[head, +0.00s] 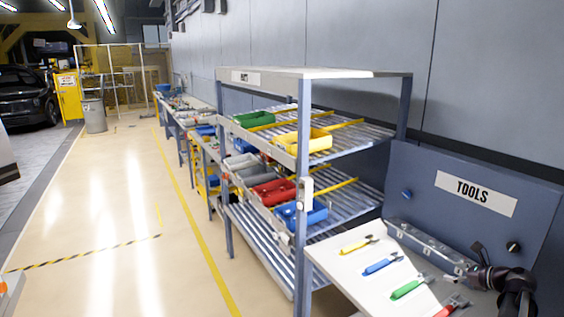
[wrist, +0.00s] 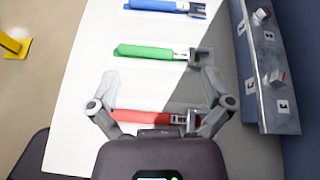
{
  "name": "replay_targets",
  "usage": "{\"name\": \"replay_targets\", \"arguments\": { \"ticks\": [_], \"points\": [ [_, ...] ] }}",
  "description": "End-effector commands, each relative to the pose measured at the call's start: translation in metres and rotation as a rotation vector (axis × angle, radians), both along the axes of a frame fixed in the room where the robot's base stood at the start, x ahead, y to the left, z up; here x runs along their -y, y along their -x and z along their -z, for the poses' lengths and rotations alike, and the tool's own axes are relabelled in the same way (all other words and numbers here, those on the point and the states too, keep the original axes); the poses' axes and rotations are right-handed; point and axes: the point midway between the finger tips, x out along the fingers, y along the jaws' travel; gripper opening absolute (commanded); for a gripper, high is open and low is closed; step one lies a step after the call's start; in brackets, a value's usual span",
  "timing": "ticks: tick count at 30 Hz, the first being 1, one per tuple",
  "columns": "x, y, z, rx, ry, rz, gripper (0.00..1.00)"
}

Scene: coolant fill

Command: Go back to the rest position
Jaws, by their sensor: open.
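My gripper (wrist: 159,80) is open, with its two fingers spread wide and nothing held between them in the wrist view. It is above the white tool board (wrist: 85,85). A red-handled tool (wrist: 145,117) lies on the board, partly hidden behind my gripper. A green-handled tool (wrist: 150,52) lies just beyond the fingertips, and a blue-handled tool (wrist: 155,5) lies farther off. In the head view my gripper (head: 484,262) is at the lower right, by the TOOLS panel (head: 430,215); its fingers are too small to read there.
A yellow-handled tool (head: 355,246) also lies on the board. A grey rail with switches (wrist: 262,70) runs along the board's right side in the wrist view. A shelf rack (head: 303,120) with coloured bins stands left of the tools. The floor aisle (head: 120,210) is clear.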

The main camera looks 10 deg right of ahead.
Motion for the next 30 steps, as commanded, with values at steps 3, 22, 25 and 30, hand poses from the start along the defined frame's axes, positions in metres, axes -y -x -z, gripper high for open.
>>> {"name": "replay_targets", "arguments": {
  "ticks": [3,22,25,30],
  "points": [
    [-0.019,-0.005,0.007,-0.008,0.05,-0.051,1.0],
    [-0.188,-0.023,0.07,-0.033,0.572,-0.633,1.0],
    [-0.216,-0.02,0.081,-0.026,0.663,-0.751,1.0],
    [-0.261,-0.012,0.097,-0.008,0.81,-0.96,1.0]
  ]
}}
